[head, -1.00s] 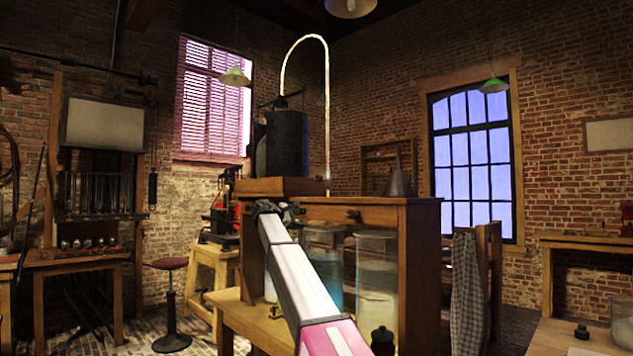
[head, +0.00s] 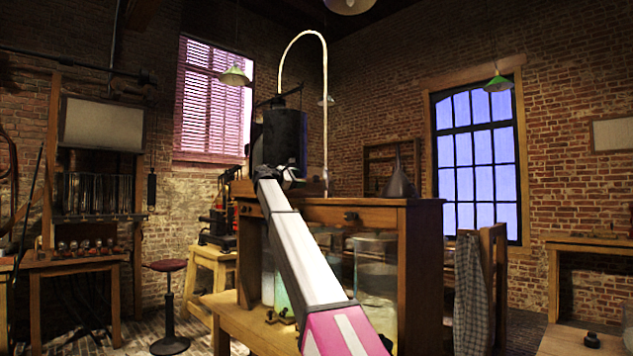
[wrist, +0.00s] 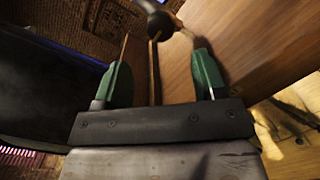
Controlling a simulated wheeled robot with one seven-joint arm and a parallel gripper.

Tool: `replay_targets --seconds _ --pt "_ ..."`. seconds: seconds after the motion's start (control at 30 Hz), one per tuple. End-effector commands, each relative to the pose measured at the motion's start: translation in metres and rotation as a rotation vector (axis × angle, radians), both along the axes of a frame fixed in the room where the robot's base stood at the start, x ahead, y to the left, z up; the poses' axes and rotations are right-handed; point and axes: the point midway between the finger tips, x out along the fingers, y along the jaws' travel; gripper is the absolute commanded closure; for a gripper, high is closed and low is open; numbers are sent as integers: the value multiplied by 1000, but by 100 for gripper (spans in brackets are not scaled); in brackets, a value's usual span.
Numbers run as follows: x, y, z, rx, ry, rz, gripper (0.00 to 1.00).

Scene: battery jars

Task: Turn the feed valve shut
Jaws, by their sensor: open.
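My gripper (head: 280,173) is at the far end of my outstretched arm, close to the front of the black tank (head: 285,138) on top of the wooden cabinet. In the wrist view my gripper (wrist: 158,48) has its two green-padded fingers apart, with nothing held between them. A dark rounded piece (wrist: 150,8) with a thin pale rod lies just beyond the fingertips at the top edge. I cannot tell for sure whether it is the feed valve. In the head view my gripper hides the spot at the tank's foot, and no valve can be made out there.
The wooden cabinet (head: 378,215) holds glass jars (head: 376,275) below. A grey funnel (head: 400,180) stands on its top at the right. A stool (head: 168,300) stands on the floor at the left.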

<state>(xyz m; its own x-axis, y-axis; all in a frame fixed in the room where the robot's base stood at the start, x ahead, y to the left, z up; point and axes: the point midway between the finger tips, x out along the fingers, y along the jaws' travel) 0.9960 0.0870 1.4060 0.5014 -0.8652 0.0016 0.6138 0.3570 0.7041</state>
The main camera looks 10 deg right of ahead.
Motion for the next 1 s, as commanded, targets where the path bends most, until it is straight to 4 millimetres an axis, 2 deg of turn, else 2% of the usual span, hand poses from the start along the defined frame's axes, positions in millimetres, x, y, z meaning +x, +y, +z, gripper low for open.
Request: replay_targets --seconds 0.3,0.5,0.67,0.97,1.0 --pt "29 -49 0 2 0 -1 36" --pt "42 -71 0 2 0 0 36" --pt "46 -79 0 2 -1 0 36" --pt "46 -80 0 2 -1 0 36" --pt "46 -80 0 2 -1 0 48"
